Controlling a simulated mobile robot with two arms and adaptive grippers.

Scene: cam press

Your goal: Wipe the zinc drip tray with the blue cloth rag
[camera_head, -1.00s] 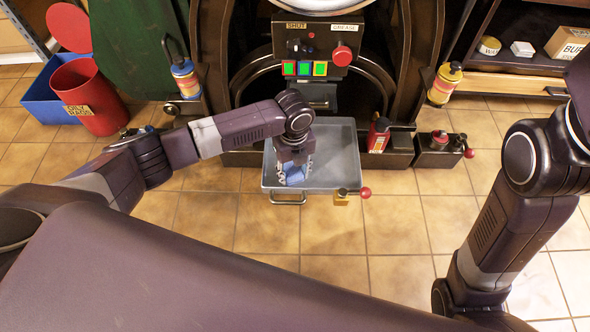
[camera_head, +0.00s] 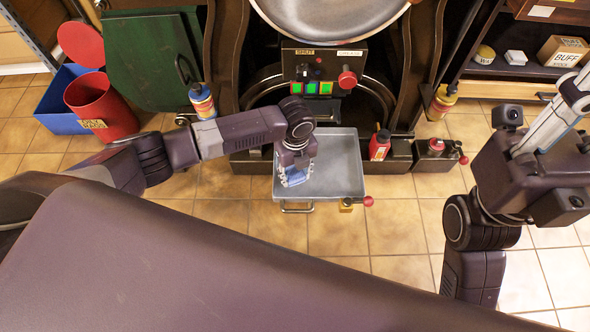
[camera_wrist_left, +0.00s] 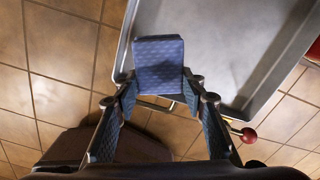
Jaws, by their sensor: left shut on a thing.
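The zinc drip tray (camera_head: 342,165) is a shallow grey pan in front of the press, with a handle at its front edge. My left gripper (camera_head: 297,172) is over the tray's left part, pointing down. It is shut on the blue cloth rag (camera_head: 295,179), a folded patterned pad. In the left wrist view the rag (camera_wrist_left: 158,62) sits between the fingertips (camera_wrist_left: 160,86) and overlaps the tray's edge (camera_wrist_left: 128,35). I cannot tell whether it touches the tray floor. My right gripper (camera_head: 566,112) is at the right edge, partly cut off.
A red-knobbed lever (camera_head: 358,202) sits at the tray's front right. A red bottle (camera_head: 380,144) and a red-knobbed box (camera_head: 438,152) stand to its right. A red bin (camera_head: 100,105) and blue box (camera_head: 60,105) stand far left. Tiled floor in front is clear.

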